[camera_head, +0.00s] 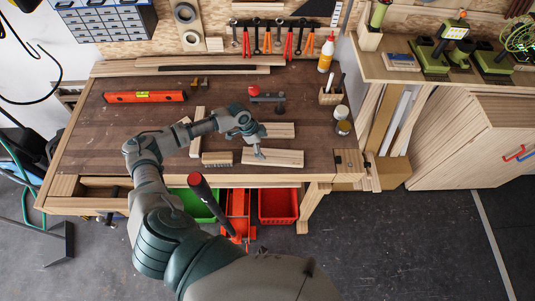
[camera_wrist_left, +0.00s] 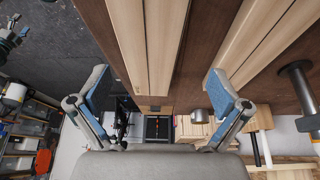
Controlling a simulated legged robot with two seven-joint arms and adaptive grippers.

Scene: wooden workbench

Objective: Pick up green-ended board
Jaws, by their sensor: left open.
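A pale board (camera_head: 280,158) lies flat near the bench's front edge, and a second pale board (camera_head: 281,130) lies behind it. I cannot make out a green end on either, so I cannot tell which is the green-ended board. My left gripper (camera_head: 258,153) is over the left part of the front board, pointing down. In the left wrist view its two blue-padded fingers (camera_wrist_left: 163,95) are wide apart with nothing held. A pale board (camera_wrist_left: 145,40) shows beyond and between them, and another (camera_wrist_left: 275,40) lies to the right. My right gripper is not in view.
A brush (camera_head: 216,158) and an upright-running pale strip (camera_head: 197,135) lie left of the boards. A red level (camera_head: 145,97) lies at the back left. Jars (camera_head: 342,120) and a wooden holder (camera_head: 331,96) stand at the right.

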